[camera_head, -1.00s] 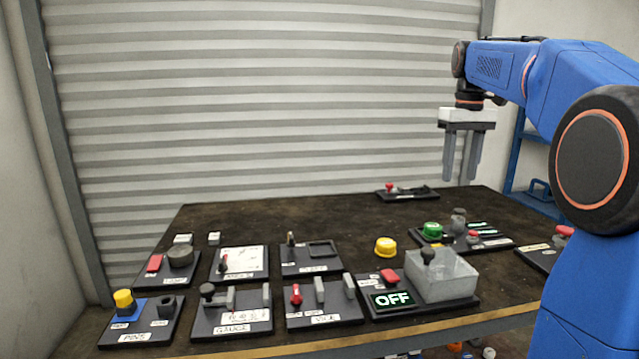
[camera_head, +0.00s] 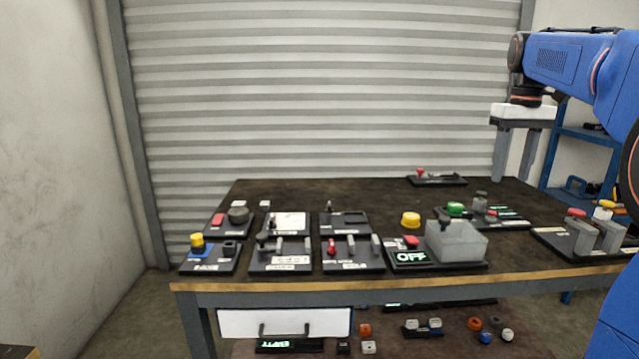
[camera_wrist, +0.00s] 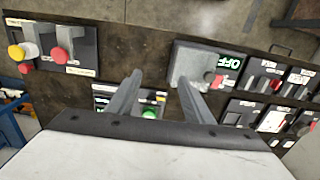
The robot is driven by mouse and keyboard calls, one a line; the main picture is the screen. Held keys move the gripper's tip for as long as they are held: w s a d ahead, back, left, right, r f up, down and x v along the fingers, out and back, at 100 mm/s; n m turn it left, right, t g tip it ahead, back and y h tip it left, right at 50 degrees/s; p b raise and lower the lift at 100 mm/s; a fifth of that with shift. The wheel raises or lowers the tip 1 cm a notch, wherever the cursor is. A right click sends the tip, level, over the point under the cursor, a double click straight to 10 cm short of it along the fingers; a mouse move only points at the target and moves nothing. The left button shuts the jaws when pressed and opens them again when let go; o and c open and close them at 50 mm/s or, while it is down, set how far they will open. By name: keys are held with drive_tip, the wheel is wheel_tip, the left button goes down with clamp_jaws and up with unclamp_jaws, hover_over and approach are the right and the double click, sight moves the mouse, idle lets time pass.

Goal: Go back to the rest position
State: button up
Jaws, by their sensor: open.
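My gripper (camera_head: 515,152) hangs from my blue arm at the upper right in the head view, fingers pointing down. Its two grey fingers are apart with nothing between them. It is above the back right part of the dark workbench (camera_head: 300,193), clear of every panel. In the wrist view my gripper (camera_wrist: 163,88) also shows open and empty, with the panels well below it.
The bench holds a grey box beside an OFF display (camera_head: 411,257), a yellow knob (camera_head: 410,220), a PINS panel (camera_head: 207,268), a VICE panel (camera_head: 352,266) and a right-hand panel (camera_head: 560,243). A white drawer (camera_head: 284,322) is below. A blue rack (camera_head: 580,160) stands behind right.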

drive_tip(key=s+a+f+t, duration=0.1)
drive_tip(key=s+a+f, duration=0.4)
drive_tip(key=s, duration=0.3)
drive_tip(key=s+a+f+t, duration=0.1)
drive_tip(key=s+a+f, duration=0.35)
drive_tip(key=s, duration=0.25)
drive_tip(key=s+a+f+t, duration=0.1)
drive_tip(key=s+a+f, duration=0.2)
drive_tip(key=s+f, duration=0.4)
drive_tip(key=s+a+f+t, duration=0.1)
drive_tip(key=s+a+f, duration=0.2)
drive_tip(key=s+f, duration=0.5)
wheel_tip(320, 180, down, 2)
drive_tip(key=shift+m+t, duration=0.3)
drive_tip(key=shift+t, duration=0.1)
drive_tip(key=shift+s+a, duration=0.1)
